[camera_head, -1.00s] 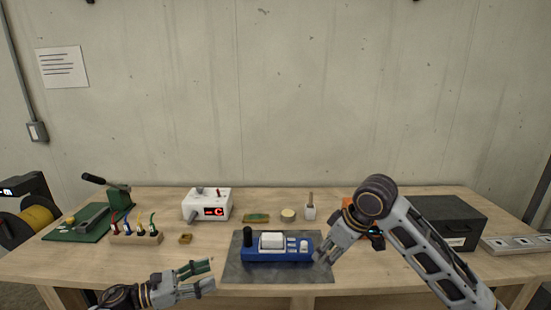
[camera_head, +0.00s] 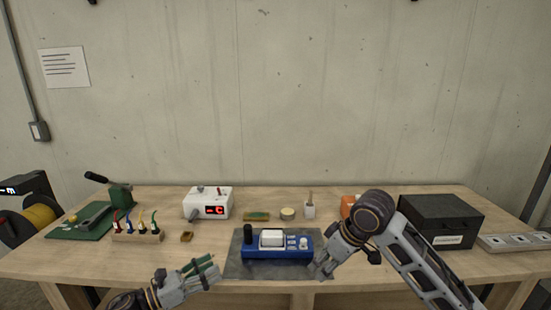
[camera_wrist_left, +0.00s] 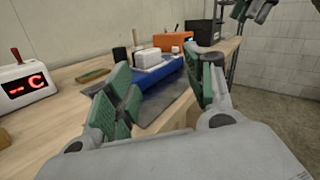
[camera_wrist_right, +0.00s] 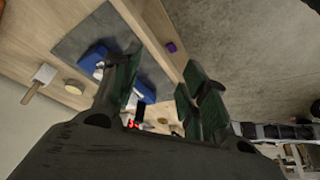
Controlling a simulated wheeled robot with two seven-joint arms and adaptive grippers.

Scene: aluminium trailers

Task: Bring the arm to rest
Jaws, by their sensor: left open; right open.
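My left gripper (camera_head: 203,273) is at the front edge of the table, left of the grey mat. It is open and empty; its green-padded fingers stand apart in the left wrist view (camera_wrist_left: 163,95). My right gripper (camera_head: 318,268) is by the right end of the blue device (camera_head: 270,252), over the edge of the grey mat (camera_head: 240,272). It is open, with nothing between its fingers in the right wrist view (camera_wrist_right: 160,90). I cannot tell whether it touches the mat.
A white box with a red display (camera_head: 208,203), a wooden rack with coloured tools (camera_head: 137,238) and a green press (camera_head: 120,198) stand on the left. A black box (camera_head: 440,222) and an orange object (camera_head: 348,205) stand on the right. The table front between my grippers holds the mat.

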